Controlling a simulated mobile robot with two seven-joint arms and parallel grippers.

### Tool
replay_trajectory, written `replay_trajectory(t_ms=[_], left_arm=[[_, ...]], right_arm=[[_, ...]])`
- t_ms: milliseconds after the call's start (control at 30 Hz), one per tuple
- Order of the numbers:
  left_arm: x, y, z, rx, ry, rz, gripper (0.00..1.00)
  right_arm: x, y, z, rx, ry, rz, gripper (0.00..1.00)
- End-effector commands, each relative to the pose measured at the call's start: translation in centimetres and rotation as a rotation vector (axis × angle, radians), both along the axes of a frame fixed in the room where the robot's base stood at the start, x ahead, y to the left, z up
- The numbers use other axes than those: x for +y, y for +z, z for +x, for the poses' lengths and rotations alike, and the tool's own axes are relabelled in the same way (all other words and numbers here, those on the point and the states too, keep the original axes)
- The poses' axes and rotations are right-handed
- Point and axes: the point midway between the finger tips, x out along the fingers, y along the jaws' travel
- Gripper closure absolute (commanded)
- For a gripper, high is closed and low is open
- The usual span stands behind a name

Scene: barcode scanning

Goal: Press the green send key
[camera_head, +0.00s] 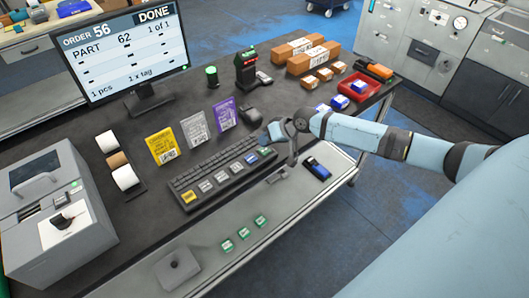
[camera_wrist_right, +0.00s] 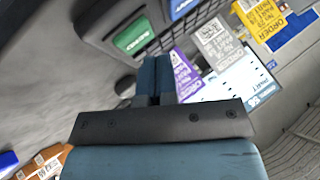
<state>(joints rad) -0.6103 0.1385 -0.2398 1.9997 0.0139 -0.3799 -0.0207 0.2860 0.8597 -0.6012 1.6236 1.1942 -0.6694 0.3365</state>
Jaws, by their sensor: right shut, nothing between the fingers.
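The green send key (camera_head: 264,152) is at the right end of the dark keyboard (camera_head: 215,170), beside a blue key (camera_head: 251,159). In the right wrist view the green key (camera_wrist_right: 133,35) lies just beyond my fingertips, with the blue key (camera_wrist_right: 180,7) to its right. My right gripper (camera_head: 266,141) is over this end of the keyboard. The wrist view shows its two blue fingers (camera_wrist_right: 153,62) together with nothing between them. I cannot tell whether the tips touch the green key. My left gripper is not in view.
A monitor (camera_head: 120,50) reads order 56, part 62, DONE. Yellow, grey and purple cards (camera_head: 225,115) stand behind the keyboard. A red tray (camera_head: 360,88) and brown boxes (camera_head: 305,52) are at the back right. A blue device (camera_head: 317,168) lies on the lower shelf.

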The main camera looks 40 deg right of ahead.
Motion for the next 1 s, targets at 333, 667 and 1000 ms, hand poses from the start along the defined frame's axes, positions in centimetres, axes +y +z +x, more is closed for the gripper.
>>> replay_trajectory(t_ms=[333, 667, 1000], left_arm=[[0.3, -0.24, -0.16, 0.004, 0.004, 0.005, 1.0], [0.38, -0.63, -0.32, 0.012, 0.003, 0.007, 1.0], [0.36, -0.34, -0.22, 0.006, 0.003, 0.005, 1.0]], right_arm=[[-0.01, 0.03, -0.01, 0.0, 0.0, 0.0, 1.0], [-0.01, 0.03, -0.01, 0.0, 0.0, 0.0, 1.0], [-0.01, 0.03, -0.01, 0.0, 0.0, 0.0, 1.0]])
